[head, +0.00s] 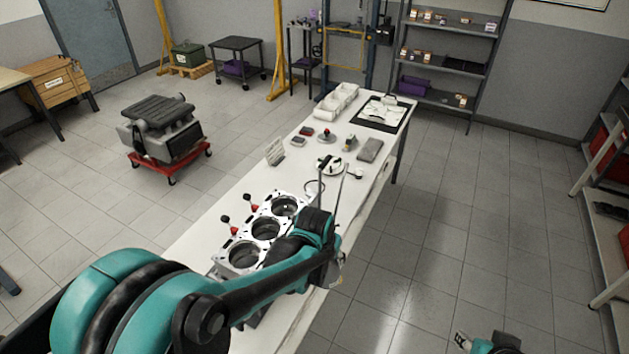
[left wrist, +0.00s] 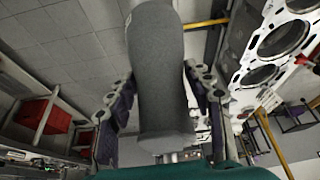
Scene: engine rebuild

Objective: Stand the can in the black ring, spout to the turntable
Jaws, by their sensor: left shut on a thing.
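My left gripper (left wrist: 163,108) is shut on the grey can (left wrist: 160,70), whose body runs between the two fingers in the left wrist view. In the head view my left arm reaches over the table's right side, and its wrist hides the can's body. A thin grey rod (head: 343,188), possibly the spout, rises above the wrist. A thin black ring (head: 314,186) lies on the table beyond the engine block, partly hidden behind a dark upright piece. A round white plate with dark parts, probably the turntable (head: 332,166), lies just behind it. My right gripper (head: 461,340) is low over the floor; its fingers are unclear.
The engine block (head: 265,229) with open bores stands left of my left wrist, with red-based levers beside it. Several small parts, a grey block (head: 370,149), white bins (head: 336,101) and a black mat (head: 381,124) occupy the table's far end.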

